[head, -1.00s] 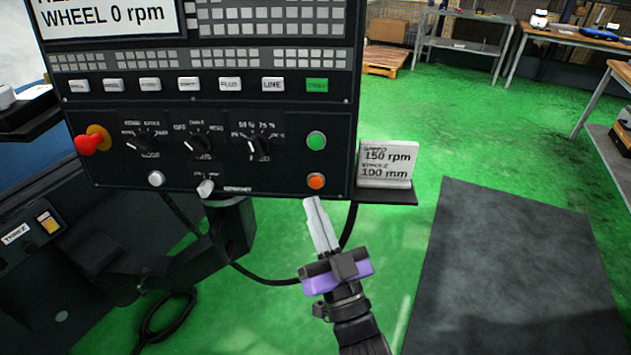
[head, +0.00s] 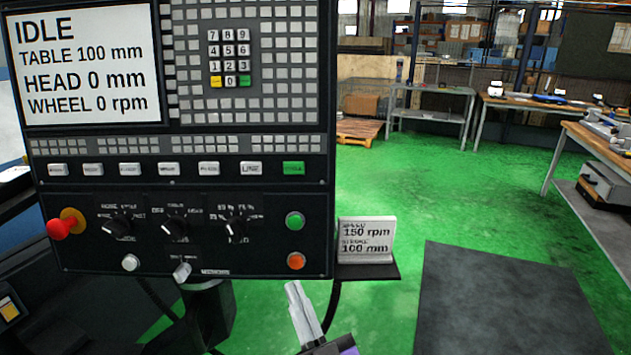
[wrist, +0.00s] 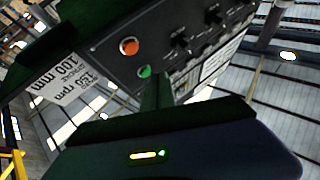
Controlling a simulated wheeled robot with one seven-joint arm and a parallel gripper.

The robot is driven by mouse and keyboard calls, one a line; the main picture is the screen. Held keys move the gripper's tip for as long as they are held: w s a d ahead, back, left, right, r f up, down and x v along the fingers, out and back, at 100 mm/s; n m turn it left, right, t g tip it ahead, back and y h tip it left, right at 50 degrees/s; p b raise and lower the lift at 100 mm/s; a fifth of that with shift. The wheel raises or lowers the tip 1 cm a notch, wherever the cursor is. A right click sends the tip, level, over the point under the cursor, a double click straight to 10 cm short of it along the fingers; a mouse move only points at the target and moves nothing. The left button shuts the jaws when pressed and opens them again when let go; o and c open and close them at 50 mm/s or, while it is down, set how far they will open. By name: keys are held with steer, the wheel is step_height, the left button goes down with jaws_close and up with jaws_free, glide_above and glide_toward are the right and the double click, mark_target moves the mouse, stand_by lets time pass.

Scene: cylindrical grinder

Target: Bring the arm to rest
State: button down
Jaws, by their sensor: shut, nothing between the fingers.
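My gripper (head: 298,298) is at the bottom of the head view, below the lower right part of the control panel (head: 190,262). Its pale fingers point up and lie together, with nothing between them. It appears apart from the panel. The rest of my arm is cut off by the bottom edge. In the wrist view the panel (wrist: 120,70) shows tilted, with its orange button (wrist: 129,47) and green button (wrist: 144,72) beyond the fingers. The panel screen (head: 85,65) reads IDLE, TABLE 100 mm, HEAD 0 mm, WHEEL 0 rpm.
A card (head: 366,240) reading 150 rpm and 100 mm stands on a small shelf (head: 370,271) right of the panel. A red emergency knob (head: 62,228) sticks out at the panel's left. A dark mat (head: 500,310) lies on the open green floor. Workbenches (head: 535,103) stand behind.

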steer(key=s+d+f+m+g+h, duration=0.1)
steer(key=s+d+f+g+h, duration=0.1)
steer(key=s+d, duration=0.6)
steer(key=s+d+f+m+g+h, duration=0.1)
steer(key=s+d+f+h, duration=0.4)
steer(key=s, duration=1.2)
steer(key=s+d+f+m+g+h, duration=0.2)
steer(key=s+d+f+g+h, duration=0.1)
steer(key=s+d, duration=0.8)
steer(key=shift+s+d+f+h, duration=0.15)
steer(key=shift+s+f+h, duration=0.25)
steer(key=shift+s+f, duration=0.5)
steer(key=shift+s+r, duration=0.15)
